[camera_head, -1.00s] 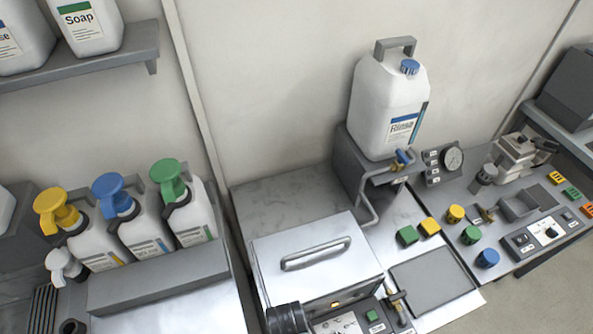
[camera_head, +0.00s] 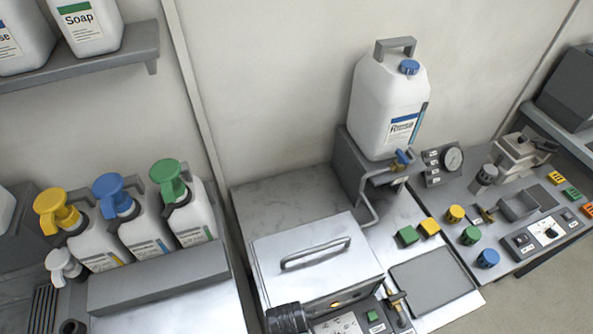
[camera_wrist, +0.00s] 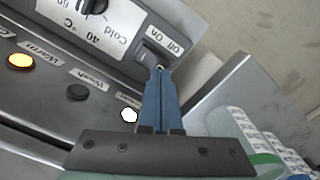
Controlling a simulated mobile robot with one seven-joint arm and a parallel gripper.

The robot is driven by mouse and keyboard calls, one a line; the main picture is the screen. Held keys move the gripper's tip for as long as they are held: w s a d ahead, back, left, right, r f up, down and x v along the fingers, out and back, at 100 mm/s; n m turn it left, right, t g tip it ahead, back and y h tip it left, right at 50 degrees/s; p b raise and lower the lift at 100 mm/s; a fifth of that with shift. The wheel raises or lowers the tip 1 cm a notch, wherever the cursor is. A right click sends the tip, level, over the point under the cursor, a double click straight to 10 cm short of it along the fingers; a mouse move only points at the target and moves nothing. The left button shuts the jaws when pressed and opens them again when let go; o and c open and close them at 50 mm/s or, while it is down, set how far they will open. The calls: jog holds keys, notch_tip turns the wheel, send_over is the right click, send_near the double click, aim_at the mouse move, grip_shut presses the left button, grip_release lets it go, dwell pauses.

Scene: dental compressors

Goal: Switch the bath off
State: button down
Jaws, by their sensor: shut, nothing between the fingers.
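The bath (camera_head: 318,255) is a steel box with a handled lid, at the lower middle of the head view. Its control panel (camera_wrist: 110,62) fills the upper left of the wrist view, with an Off/On switch (camera_wrist: 150,55), a black dial knob (camera_wrist: 95,5), and a lit amber lamp (camera_wrist: 20,62) by the Warm label. The lamp by the Wash label (camera_wrist: 77,92) is dark. My gripper (camera_wrist: 159,70) has its blue fingers shut and empty, with the tips at the switch and partly covering it. Contact and the exact switch position cannot be told.
A Rinse canister (camera_head: 385,110) stands behind the bath, with a tap and pipe below it. Pump bottles (camera_head: 125,230) stand in a rack to the left. Coloured knobs and a grey plate (camera_head: 432,280) lie to the right. White-and-blue items (camera_wrist: 265,140) show beside my gripper.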

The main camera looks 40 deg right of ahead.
jog(key=shift+f+b, duration=0.75)
jog(key=shift+f, duration=0.25)
dwell(0.5)
notch_tip(320, 180, up, 7)
jog(key=p, duration=0.7)
jog(key=shift+r+p, duration=0.1)
jog(key=shift+p, duration=0.2)
dwell(0.4)
